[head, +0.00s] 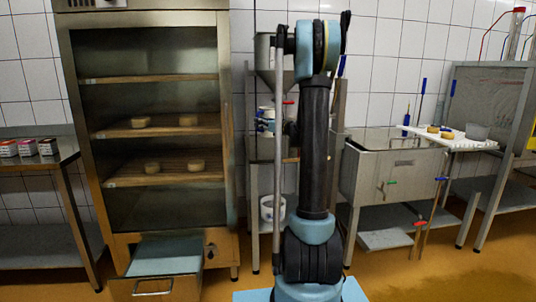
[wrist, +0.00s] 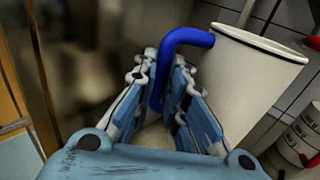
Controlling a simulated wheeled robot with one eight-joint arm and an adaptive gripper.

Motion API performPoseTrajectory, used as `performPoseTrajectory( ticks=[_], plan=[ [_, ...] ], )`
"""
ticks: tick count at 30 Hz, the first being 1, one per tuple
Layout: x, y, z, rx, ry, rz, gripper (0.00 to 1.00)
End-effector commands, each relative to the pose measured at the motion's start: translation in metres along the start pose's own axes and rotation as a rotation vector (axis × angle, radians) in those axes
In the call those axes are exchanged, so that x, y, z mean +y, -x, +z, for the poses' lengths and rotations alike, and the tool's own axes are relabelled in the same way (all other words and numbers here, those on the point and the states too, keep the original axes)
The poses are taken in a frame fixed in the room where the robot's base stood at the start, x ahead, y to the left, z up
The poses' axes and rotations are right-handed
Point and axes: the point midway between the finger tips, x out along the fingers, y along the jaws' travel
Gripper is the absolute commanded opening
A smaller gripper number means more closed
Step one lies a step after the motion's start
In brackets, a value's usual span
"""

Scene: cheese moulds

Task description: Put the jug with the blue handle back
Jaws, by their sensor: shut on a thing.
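The jug (wrist: 248,78) with the blue handle is a white, tapering vessel at the upper right of the wrist view, tilted in that picture. Its bent blue handle (wrist: 184,38) reaches down between the fingers of my gripper (wrist: 165,78). My gripper is shut on this handle. The lower part of the jug is partly hidden behind the right finger. In the head view my arm stands upright in the middle, and I cannot make out my gripper clearly there.
Another white vessel (wrist: 302,138) stands at the right edge of the wrist view. In the head view, a tall cabinet (head: 222,150) with shelves of cheeses is left of my arm. A steel vat (head: 395,172) and a side table (head: 490,140) stand right. A white bucket (head: 267,209) sits low behind.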

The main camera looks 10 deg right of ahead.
Motion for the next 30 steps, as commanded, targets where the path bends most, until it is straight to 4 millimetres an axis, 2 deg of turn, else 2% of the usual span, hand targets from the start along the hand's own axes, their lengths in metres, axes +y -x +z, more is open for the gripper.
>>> performPoseTrajectory(
  ticks=[4, 12, 19, 27, 30],
  plan=[
    [-0.004, 0.002, -0.012, 0.000, 0.000, -0.005, 0.00],
    [-0.006, 0.004, -0.052, 0.000, 0.000, -0.007, 0.00],
    [-0.006, 0.004, -0.064, 0.000, 0.000, -0.007, 0.00],
    [-0.006, 0.004, -0.096, 0.000, 0.000, -0.007, 0.00],
    [-0.005, 0.004, -0.100, 0.000, 0.000, -0.007, 0.00]
  ],
)
